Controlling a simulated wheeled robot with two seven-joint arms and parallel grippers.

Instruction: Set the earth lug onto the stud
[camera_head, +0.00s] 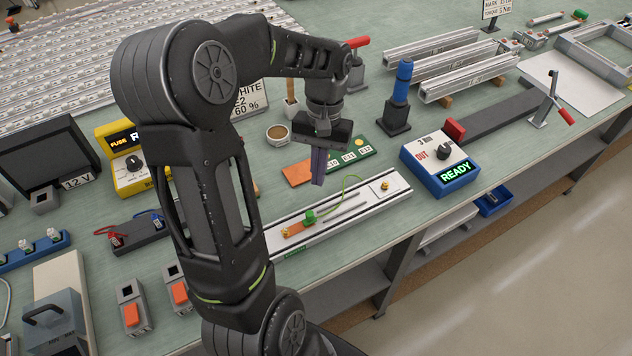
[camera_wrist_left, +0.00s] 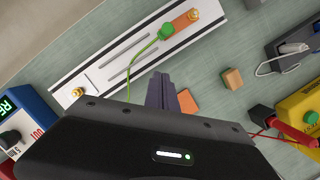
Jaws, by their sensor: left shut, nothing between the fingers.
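An aluminium rail (camera_head: 345,212) lies near the bench's front edge. At its left end is a flat copper-coloured lug piece (camera_head: 293,230) with a green collar (camera_head: 310,216); a thin green wire (camera_head: 350,181) curves from the collar. Another brass fitting (camera_head: 384,185) stands on a pale plate at the rail's right end. My left gripper (camera_head: 318,182), its fingers (camera_wrist_left: 162,80) shut and empty, hangs above the bench behind the rail.
A blue READY box (camera_head: 438,165) stands right of the rail. A yellow meter (camera_head: 128,170) and black battery-like box (camera_head: 140,233) stand left.

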